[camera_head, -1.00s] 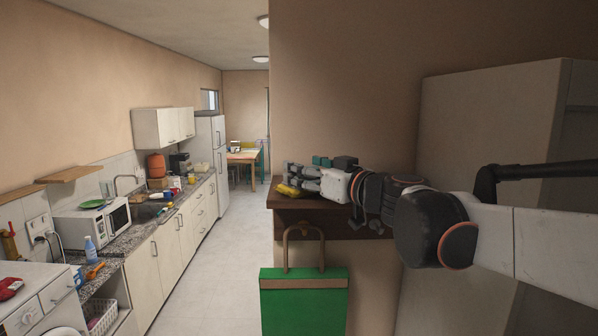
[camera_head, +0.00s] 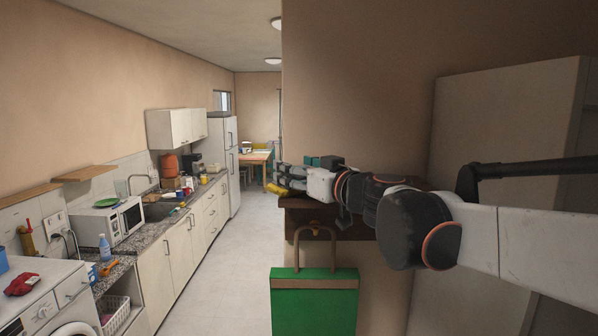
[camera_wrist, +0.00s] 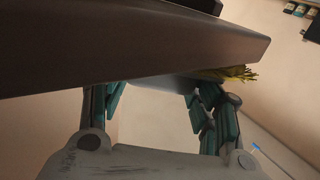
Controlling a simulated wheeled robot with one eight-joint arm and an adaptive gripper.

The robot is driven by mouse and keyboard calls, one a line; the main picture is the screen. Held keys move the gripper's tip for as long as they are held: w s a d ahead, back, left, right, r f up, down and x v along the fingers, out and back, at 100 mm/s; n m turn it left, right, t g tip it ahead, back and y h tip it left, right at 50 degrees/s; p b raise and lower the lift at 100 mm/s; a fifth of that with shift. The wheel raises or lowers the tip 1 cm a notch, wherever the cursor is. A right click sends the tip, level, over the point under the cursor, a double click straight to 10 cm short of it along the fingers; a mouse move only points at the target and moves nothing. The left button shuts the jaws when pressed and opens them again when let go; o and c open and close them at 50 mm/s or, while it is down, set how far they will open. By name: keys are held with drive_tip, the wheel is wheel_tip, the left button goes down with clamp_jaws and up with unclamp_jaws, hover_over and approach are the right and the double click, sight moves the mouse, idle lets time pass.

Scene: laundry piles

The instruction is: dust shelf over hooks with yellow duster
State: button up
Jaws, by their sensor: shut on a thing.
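The dark brown shelf (camera_head: 330,224) is fixed to the beige wall, and its board fills the upper part of the wrist view (camera_wrist: 130,50). My gripper (camera_head: 286,177) is at the shelf's left end, shut on the yellow duster (camera_head: 277,188). The duster's yellow fringe shows past the board edge in the wrist view (camera_wrist: 238,73). It lies at the shelf's left edge; whether it touches the top I cannot tell. The hooks are mostly hidden; a green bag (camera_head: 313,305) with a brown handle hangs below the shelf front.
My arm crosses in front of the shelf's right part and hides it. A tall pale cabinet (camera_head: 500,130) stands at the right. On the left are a washing machine (camera_head: 45,300), a microwave (camera_head: 120,222) and a cluttered counter. The floor (camera_head: 215,270) between is clear.

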drive_tip(key=shift+w, duration=0.8)
drive_tip(key=shift+s+d+r, duration=0.1)
drive_tip(key=shift+d, duration=3.5)
drive_tip(key=shift+s+d+b, duration=0.2)
drive_tip(key=shift+d+b, duration=0.1)
drive_tip(key=shift+d, duration=3.25)
drive_tip(key=shift+w+a, duration=0.1)
drive_tip(key=shift+a, duration=1.7)
drive_tip(key=shift+w+a, duration=0.1)
drive_tip(key=shift+a, duration=5.2)
